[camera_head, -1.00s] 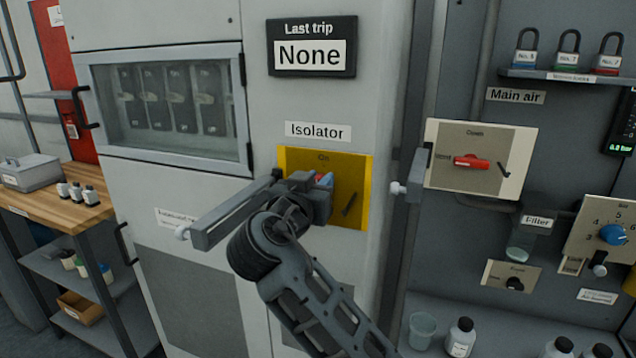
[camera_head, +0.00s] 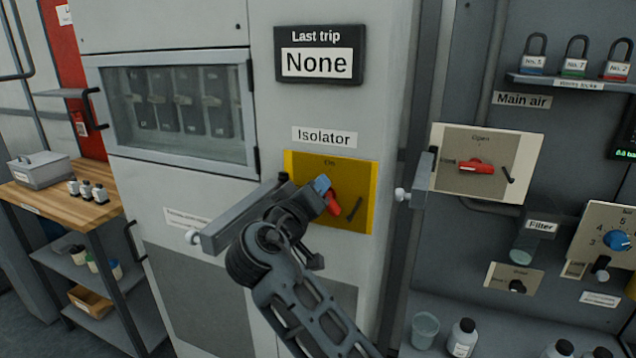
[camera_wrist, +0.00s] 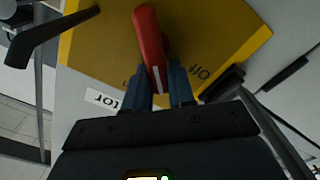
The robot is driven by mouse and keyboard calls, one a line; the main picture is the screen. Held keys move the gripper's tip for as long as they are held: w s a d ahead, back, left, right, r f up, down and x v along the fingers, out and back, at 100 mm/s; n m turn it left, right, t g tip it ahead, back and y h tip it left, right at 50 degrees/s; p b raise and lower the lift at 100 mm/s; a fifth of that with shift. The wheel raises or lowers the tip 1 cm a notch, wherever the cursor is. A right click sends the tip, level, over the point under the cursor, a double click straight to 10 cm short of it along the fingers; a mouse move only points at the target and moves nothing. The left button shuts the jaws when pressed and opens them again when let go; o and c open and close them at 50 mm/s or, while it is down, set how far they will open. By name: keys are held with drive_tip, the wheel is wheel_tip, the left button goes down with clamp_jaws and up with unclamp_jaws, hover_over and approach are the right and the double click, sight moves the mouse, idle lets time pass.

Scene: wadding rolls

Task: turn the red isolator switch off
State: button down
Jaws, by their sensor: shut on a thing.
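The red isolator switch handle (camera_head: 333,203) sits on a yellow plate (camera_head: 361,180) under the "Isolator" label, with "On" printed at the plate's top. My gripper (camera_head: 322,185) is at the handle, covering part of the plate. In the wrist view the red handle (camera_wrist: 150,38) lies between the two blue-grey fingertips of my gripper (camera_wrist: 165,88), which is shut on its near end. A white stripe shows on that end. The word "Off" is readable upside down on the yellow plate (camera_wrist: 222,30), right of the fingers. In the head view the handle slants down to the right.
A grey bar handle (camera_head: 240,215) sticks out of the cabinet just left of my gripper. Another grey bar (camera_head: 421,178) stands out right of the plate. A main air panel (camera_head: 510,195) with its own red handle is further right.

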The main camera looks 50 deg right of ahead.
drive_tip(key=n+p, duration=0.1)
drive_tip(key=n, duration=0.2)
drive_tip(key=f+n+p, duration=0.1)
drive_tip(key=n, duration=0.1)
drive_tip(key=shift+w+a+n+p, duration=0.2)
drive_tip(key=shift+w+n+p, duration=0.1)
drive_tip(key=shift+w+p, duration=0.1)
drive_tip(key=shift+w+f+n+p, duration=0.15)
drive_tip(key=shift+f+n, duration=0.1)
drive_tip(key=shift+n, duration=0.75)
drive_tip(key=shift+s+f+n+p, duration=0.15)
drive_tip(key=shift+f+n, duration=0.1)
drive_tip(key=shift+n, duration=0.75)
drive_tip(key=shift+w, duration=0.1)
drive_tip(key=c, duration=1)
unclamp_jaws()
drive_tip(key=shift+c, duration=0.2)
drive_tip(key=shift+a, duration=0.1)
drive_tip(key=b+v, duration=0.2)
drive_tip(key=v, duration=0.5)
drive_tip(key=shift+a, duration=0.3)
drive_tip(key=shift+s+f, duration=0.1)
drive_tip(key=shift+s, duration=0.1)
